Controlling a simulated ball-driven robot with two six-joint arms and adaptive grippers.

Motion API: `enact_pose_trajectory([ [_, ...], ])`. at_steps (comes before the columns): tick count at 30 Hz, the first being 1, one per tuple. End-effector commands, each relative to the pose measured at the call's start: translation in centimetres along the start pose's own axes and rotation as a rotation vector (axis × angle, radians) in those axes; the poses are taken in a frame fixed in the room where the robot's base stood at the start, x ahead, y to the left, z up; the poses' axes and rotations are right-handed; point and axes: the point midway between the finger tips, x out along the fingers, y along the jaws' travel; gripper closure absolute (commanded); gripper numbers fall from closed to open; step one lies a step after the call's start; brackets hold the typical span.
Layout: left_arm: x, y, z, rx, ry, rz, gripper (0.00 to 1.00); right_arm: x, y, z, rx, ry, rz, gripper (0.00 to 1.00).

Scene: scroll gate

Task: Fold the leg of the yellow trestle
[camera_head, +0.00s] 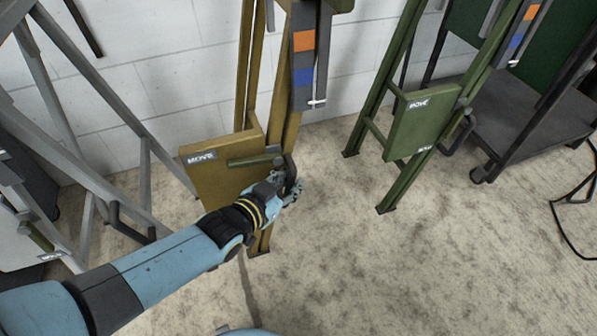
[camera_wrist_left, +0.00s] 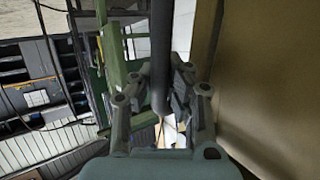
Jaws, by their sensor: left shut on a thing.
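The yellow trestle (camera_head: 215,188) stands upright in the middle of the head view, with a panel labelled MOVE on its lower left and its legs below. A dark curved handle (camera_head: 291,172) sticks out beside the panel. My left gripper (camera_head: 290,190) is at this handle, shut on it. In the left wrist view a dark bar (camera_wrist_left: 160,60) runs between the fingers of my left gripper (camera_wrist_left: 163,95), and the panel (camera_wrist_left: 265,85) fills the right side. The gripper and forearm hide part of the trestle's lower leg. My right gripper is not in view.
A green trestle (camera_head: 412,130) stands to the right, with a dark cart (camera_head: 525,125) behind it. A grey trestle (camera_head: 75,155) stands at the left. A black cable (camera_head: 568,215) lies at the far right. The floor at front right is clear.

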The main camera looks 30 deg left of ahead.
Motion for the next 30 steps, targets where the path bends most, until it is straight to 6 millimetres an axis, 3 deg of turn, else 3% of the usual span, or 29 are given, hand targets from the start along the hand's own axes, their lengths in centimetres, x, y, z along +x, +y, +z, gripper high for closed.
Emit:
enact_pose_trajectory([
  [9, -0.5, -0.1, 0.5, 0.0, -0.009, 0.0, 1.0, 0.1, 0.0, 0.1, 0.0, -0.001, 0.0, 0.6],
  [10, -0.5, -0.1, 0.5, 0.001, -0.008, 0.0, 0.87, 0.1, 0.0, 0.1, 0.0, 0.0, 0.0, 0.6],
  [16, -0.3, -0.1, 0.3, 0.002, -0.007, 0.0, 0.61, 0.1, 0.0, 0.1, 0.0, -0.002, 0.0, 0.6],
  [25, -0.4, -0.1, 0.2, 0.002, -0.005, 0.0, 0.6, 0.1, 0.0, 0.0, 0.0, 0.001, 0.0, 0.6],
  [30, -2.5, -0.1, 0.3, 0.002, -0.007, 0.0, 0.6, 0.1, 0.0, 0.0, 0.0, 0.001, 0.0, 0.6],
])
